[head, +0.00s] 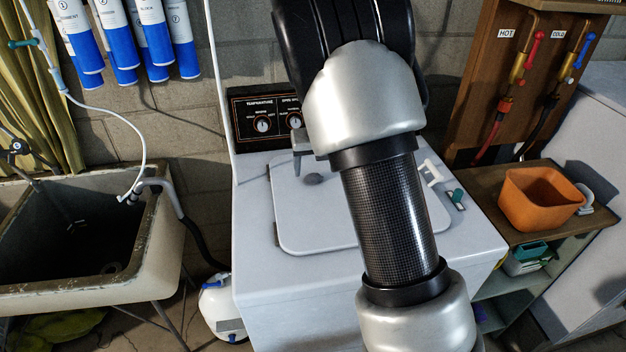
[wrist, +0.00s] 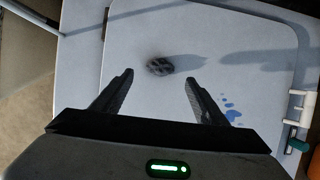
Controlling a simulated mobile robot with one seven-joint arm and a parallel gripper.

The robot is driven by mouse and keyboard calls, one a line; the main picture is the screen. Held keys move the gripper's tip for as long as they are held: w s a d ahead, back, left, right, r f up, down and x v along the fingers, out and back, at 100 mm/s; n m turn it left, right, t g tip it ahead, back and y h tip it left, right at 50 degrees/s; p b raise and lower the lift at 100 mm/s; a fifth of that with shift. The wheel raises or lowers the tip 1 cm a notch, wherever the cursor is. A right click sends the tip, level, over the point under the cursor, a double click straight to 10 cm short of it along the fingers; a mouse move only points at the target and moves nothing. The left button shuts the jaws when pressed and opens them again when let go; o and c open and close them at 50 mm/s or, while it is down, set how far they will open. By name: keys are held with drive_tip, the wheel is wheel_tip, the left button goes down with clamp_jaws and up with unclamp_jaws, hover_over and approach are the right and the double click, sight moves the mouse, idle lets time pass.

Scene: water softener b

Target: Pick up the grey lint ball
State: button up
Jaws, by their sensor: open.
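The grey lint ball (head: 314,178) is a small dark tuft on the white washer lid, left of my arm in the head view. It also shows in the wrist view (wrist: 160,67), with its shadow to the right. My gripper (wrist: 159,77) is open and empty above the lid. In the wrist view the lint ball lies between the fingertips and slightly beyond them, not visibly touched. In the head view my gripper is mostly hidden behind my arm; a grey piece, perhaps a finger, shows at its left.
The washer lid (head: 295,220) is mostly clear. A white and teal item (head: 443,183) lies at its right, near blue spots (wrist: 230,110). The control panel (head: 262,118) rises behind. A sink (head: 165,240) stands left, an orange bin (head: 540,200) on a shelf right.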

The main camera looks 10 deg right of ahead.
sight(314, 176)
drive_tip(key=x, duration=0.5)
drive_tip(key=shift+w, duration=0.2)
drive_tip(key=c, duration=1.2)
